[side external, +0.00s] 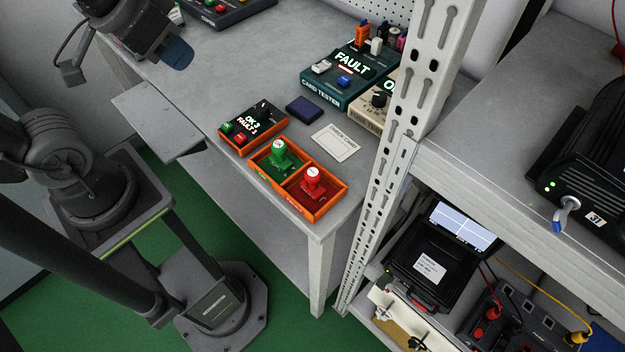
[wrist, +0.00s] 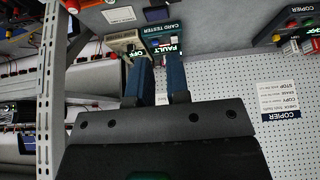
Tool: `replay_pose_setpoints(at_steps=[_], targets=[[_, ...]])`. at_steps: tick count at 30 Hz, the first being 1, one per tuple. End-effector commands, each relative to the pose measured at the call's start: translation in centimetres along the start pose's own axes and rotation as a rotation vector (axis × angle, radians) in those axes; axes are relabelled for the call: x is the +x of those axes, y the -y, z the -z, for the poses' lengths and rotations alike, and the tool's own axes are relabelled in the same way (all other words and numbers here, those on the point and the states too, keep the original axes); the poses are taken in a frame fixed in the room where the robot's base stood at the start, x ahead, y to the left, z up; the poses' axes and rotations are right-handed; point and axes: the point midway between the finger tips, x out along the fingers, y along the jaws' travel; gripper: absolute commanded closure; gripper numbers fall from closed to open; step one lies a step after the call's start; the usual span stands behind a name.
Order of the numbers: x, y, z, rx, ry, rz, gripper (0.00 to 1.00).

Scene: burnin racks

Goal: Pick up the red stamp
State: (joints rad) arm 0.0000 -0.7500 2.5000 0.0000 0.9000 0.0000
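The red stamp (side external: 313,181) stands upright in the right compartment of an orange two-part tray (side external: 322,212) at the table's front corner. A green stamp (side external: 281,154) stands in the left compartment. My gripper (side external: 178,54) is at the upper left in the side view, above the table and well away from the tray. In the wrist view its two blue fingers (wrist: 160,80) are apart with nothing held between them. A red part at the top edge of the wrist view is cut off, and I cannot tell for sure whether it is the stamp.
A control box (side external: 252,126) adjoins the tray. A dark blue pad (side external: 304,110) and a white card (side external: 335,142) lie behind it. The card tester (side external: 338,84) stands farther back. A perforated rack upright (side external: 408,100) rises close to the tray's right. The table's left middle is clear.

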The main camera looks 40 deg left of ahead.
Motion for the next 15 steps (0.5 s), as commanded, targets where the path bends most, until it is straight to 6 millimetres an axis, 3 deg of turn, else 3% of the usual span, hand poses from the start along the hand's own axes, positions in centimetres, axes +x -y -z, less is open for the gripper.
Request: replay_pose_setpoints(at_steps=[13,15], targets=[[0.00,0.00,0.00,0.000,0.000,0.000,0.41],[0.00,0.00,0.00,0.000,0.000,0.000,0.41]])
